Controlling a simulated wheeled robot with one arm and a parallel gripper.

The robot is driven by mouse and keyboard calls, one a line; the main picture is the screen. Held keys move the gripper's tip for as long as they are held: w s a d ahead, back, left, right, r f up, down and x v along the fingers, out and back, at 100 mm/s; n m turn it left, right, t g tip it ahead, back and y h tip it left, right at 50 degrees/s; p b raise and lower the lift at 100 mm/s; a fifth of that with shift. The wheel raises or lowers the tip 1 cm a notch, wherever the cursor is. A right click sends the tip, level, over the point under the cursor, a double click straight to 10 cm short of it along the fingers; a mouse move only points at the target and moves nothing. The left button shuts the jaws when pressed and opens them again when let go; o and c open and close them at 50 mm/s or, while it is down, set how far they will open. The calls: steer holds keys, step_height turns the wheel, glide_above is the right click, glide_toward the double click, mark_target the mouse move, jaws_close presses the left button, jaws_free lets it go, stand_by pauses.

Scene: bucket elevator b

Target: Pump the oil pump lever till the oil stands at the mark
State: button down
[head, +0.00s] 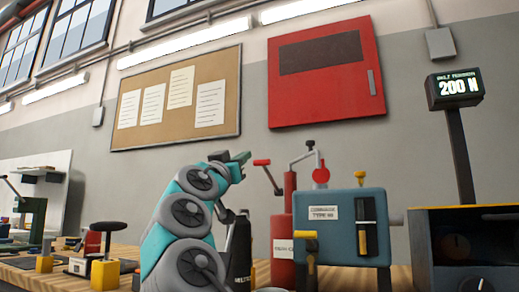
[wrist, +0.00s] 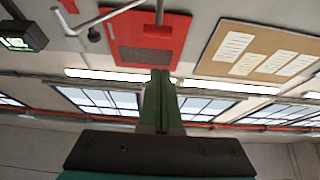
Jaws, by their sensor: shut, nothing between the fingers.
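A red upright cylinder (head: 290,225) with a white label stands on the wooden bench, and a thin lever with a red handle (head: 262,162) slants up to its left. A blue box (head: 345,205) labelled "TYPE 90" stands to its right. A dark vertical window (head: 367,212) with yellow parts is on its front; I cannot make out an oil level or mark. My gripper (head: 243,158) is shut and empty, just left of the red handle, apparently apart from it. In the wrist view the shut green fingers (wrist: 160,78) point at the wall, with nothing between them.
A grey crank (head: 303,155) rises above the cylinder. A dark bottle (head: 239,255) stands close behind my arm. Several small tools crowd the bench at left.

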steer(key=shift+d+r, duration=0.25)
steer(key=shift+r, duration=0.25)
steer(key=p+x, duration=0.7)
steer(key=x, duration=0.3)
steer(key=f+b, duration=0.3)
steer(key=f, duration=0.1)
steer(key=shift+s+a+b, duration=0.1)
steer(key=shift+s+b, duration=0.25)
steer(key=shift+b, duration=0.05)
